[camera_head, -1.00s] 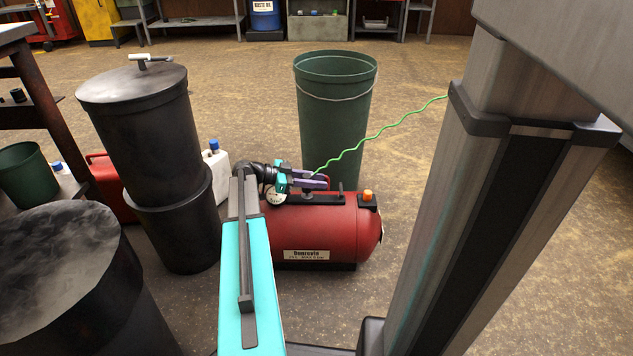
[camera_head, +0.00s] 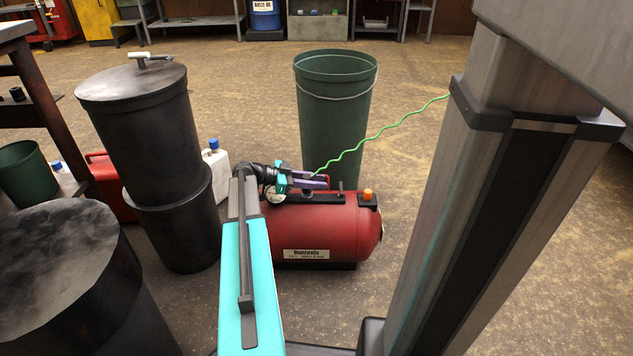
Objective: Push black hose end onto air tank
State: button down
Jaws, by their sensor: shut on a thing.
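The red air tank (camera_head: 320,226) lies on its side on the floor, with a label on its front, a gauge (camera_head: 274,195) at the left and an orange knob (camera_head: 368,195) at the right. My gripper (camera_head: 318,181), with purple fingers, is just above the tank's top. It is shut on the hose end, which its fingers mostly hide. A thin wavy green hose (camera_head: 386,129) runs from the fingers up to the right, behind my column. I cannot tell whether the hose end touches the tank's fitting.
A tall green bin (camera_head: 335,115) stands right behind the tank. Black drums (camera_head: 140,130) and (camera_head: 70,290) stand at the left, with a white jug (camera_head: 215,163) and a red can (camera_head: 108,185) near them. The floor at the right of the tank is clear.

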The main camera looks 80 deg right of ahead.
jog(key=shift+f, duration=0.4)
jog(key=c, duration=1.7)
grip_release()
jog(key=shift+w, duration=0.15)
jog(key=shift+v, duration=5.35)
jog(key=shift+r, duration=0.2)
